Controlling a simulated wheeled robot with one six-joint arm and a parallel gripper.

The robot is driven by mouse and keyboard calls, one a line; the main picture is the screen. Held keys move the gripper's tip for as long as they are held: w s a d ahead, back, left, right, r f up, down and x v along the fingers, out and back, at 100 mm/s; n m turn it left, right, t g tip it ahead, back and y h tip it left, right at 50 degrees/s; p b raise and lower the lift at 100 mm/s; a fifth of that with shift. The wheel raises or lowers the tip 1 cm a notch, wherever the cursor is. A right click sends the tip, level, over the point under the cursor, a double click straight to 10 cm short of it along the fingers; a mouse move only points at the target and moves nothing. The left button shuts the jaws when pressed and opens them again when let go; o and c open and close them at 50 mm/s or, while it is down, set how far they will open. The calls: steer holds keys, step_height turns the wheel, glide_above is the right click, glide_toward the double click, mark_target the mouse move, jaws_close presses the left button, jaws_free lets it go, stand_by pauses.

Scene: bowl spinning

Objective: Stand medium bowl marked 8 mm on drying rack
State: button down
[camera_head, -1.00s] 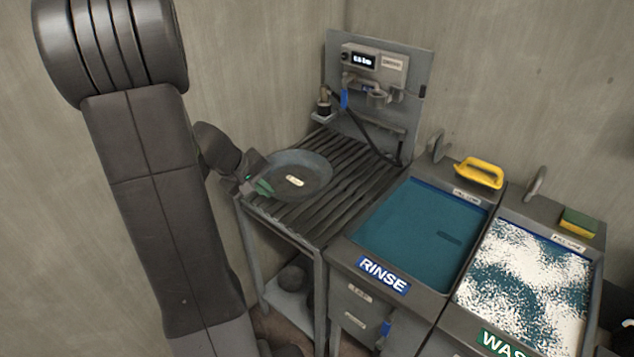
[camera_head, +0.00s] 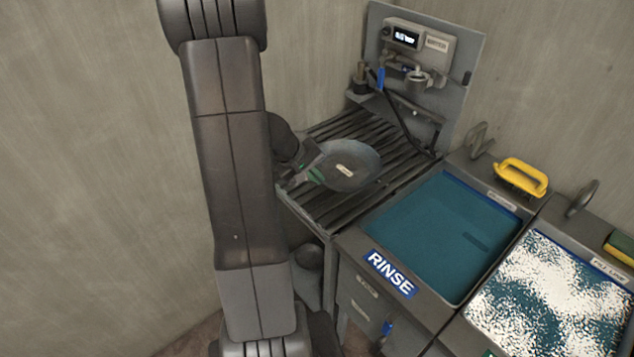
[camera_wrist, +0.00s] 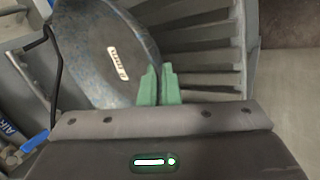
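The bowl (camera_head: 350,160) is blue-grey and speckled, with a small white label in its middle; the label's text is too small to read. It is tilted above the slatted drying rack (camera_head: 325,212); I cannot tell whether its lower edge touches the slats. My gripper (camera_head: 315,176) has its green fingertips at the bowl's left rim. In the wrist view the green fingers (camera_wrist: 157,86) are close together, pinching the rim of the bowl (camera_wrist: 95,50). The rack slats (camera_wrist: 205,45) show beside it.
A rinse basin (camera_head: 440,235) of blue water stands right of the rack, then a foamy wash basin (camera_head: 555,295). A yellow-handled brush (camera_head: 522,176) lies behind the rinse basin. A grey panel with a display (camera_head: 425,60) stands behind the rack. The rack's back slats are bare.

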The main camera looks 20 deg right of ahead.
steer(key=shift+f, duration=1.3)
steer(key=shift+f+b, duration=0.2)
steer(key=shift+b, duration=0.15)
steer(key=c, duration=1.6)
jaws_free()
steer(key=shift+r, duration=0.1)
steer(key=shift+c, duration=0.2)
steer(key=shift+a+r+p, duration=0.2)
steer(key=shift+r+p, duration=0.15)
steer(key=shift+r, duration=0.15)
steer(key=v, duration=1.1)
steer(key=shift+p, duration=0.35)
steer(key=shift+a, duration=0.1)
steer(key=x, duration=1.2)
steer(key=shift+r+b, duration=0.1)
steer(key=shift+b, duration=0.25)
steer(key=shift+r, duration=0.5)
